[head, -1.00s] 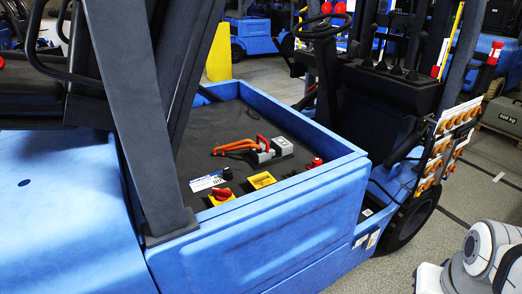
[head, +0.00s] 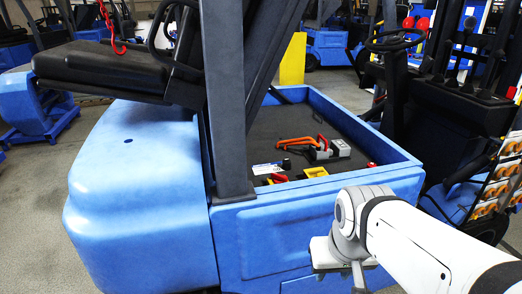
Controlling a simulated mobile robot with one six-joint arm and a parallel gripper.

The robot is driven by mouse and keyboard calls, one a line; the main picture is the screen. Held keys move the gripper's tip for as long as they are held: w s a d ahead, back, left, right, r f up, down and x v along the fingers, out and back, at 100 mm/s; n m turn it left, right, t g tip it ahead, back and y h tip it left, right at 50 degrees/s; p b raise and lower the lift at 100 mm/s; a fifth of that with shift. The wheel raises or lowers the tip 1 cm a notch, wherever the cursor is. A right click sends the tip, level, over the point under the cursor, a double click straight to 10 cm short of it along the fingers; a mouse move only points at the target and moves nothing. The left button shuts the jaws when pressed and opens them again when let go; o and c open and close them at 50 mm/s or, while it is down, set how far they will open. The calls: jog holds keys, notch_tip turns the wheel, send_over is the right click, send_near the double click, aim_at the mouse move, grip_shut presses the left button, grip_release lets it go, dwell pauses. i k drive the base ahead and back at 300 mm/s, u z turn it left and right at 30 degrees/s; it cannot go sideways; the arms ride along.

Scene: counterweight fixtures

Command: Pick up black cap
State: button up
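A small black object (head: 287,163) that looks like the black cap sits in the open tray compartment of the blue forklift (head: 130,180). It is beside a white label card (head: 266,169), near a red-and-yellow switch (head: 278,179). It is too small to make out in detail. My white arm reaches in from the lower right, in front of the compartment's outer wall. The end of my arm hangs low outside that wall, apart from the black object. My gripper's fingers cannot be made out there.
The compartment (head: 345,121) has a raised blue rim. An orange-handled tool (head: 296,141), a grey connector (head: 340,148) and a yellow block (head: 316,172) lie in it. A dark upright post (head: 226,100) stands at its left. Hooks hang on a rack at the right.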

aim_at(286, 162)
jog(key=z, duration=0.05)
jog(key=i, duration=1)
jog(key=u, duration=0.1)
